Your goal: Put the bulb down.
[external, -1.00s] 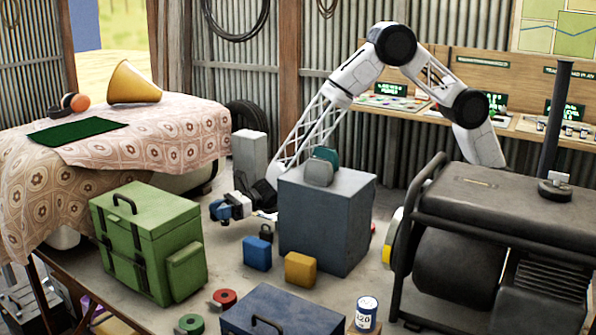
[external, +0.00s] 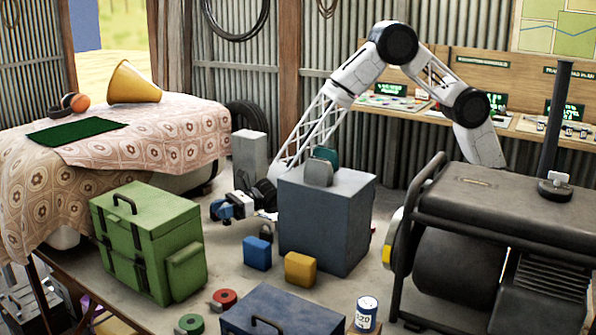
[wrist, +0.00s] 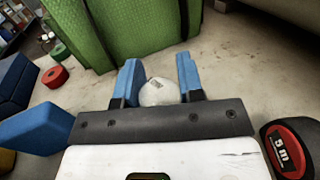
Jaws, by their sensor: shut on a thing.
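The bulb (wrist: 158,93) is a white rounded thing between the two blue fingers of my gripper (wrist: 158,68) in the wrist view. My gripper is shut on it, with a finger at each side. The bulb's far side faces the concrete-coloured surface, and its lower part is hidden by the dark gripper bar. In the external view my gripper (external: 222,211) is low over the surface, between the green case and the grey block. The bulb cannot be made out there, and I cannot tell its height above the surface.
The green case (external: 148,240) stands beyond the fingertips, left in the external view. The grey block (external: 325,225) is right of my gripper. Blue (external: 257,253) and yellow (external: 300,269) blocks stand in front. A tape measure (wrist: 288,148) lies close by. Bare surface shows around the fingers.

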